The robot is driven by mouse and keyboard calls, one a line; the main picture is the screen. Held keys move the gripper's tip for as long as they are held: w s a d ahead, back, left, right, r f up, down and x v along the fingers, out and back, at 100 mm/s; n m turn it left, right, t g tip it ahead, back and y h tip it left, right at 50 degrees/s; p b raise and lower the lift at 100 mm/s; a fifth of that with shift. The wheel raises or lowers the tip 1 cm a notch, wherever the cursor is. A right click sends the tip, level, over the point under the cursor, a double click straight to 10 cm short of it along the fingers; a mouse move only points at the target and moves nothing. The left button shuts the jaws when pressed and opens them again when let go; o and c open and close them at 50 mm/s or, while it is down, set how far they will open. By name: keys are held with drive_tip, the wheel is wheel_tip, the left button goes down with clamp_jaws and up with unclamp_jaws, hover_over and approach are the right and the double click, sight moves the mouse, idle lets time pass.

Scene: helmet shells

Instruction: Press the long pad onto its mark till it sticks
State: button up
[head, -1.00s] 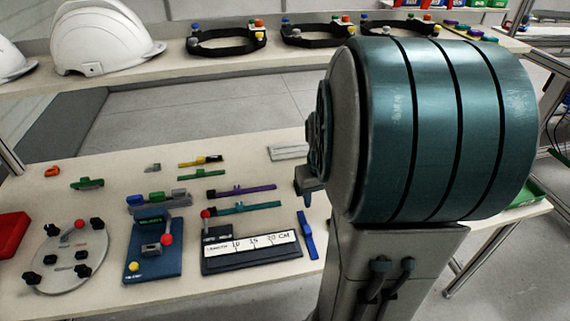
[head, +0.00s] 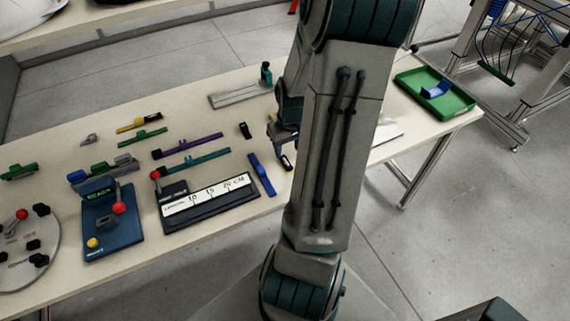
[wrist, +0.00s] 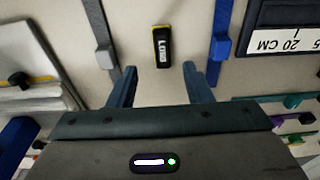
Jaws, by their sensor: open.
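A small black block with a white "LONG" label and yellow edging (wrist: 162,46) lies on the table, just beyond my fingertips in the wrist view. In the head view a small black piece (head: 286,162) in the matching place shows beside my arm. I cannot tell whether this block is the pad or a marker, and no mark is clearly identifiable. My gripper (wrist: 159,68) is open, with its fingers apart and nothing visible between them. In the head view it is over the table's right part, partly hidden by my arm.
A blue strip (wrist: 222,45) and a grey strip (wrist: 100,45) lie either side of the block. A length gauge (head: 208,203) is left of the blue strip in the head view. A green tray (head: 435,92) holding a blue piece sits at the table's right end.

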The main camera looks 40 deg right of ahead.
sight(286, 162)
drive_tip(key=f, duration=0.5)
drive_tip(key=shift+w+a+f+b, duration=0.15)
drive_tip(key=shift+w+f+b, duration=0.15)
drive_tip(key=shift+b, duration=0.1)
clamp_jaws()
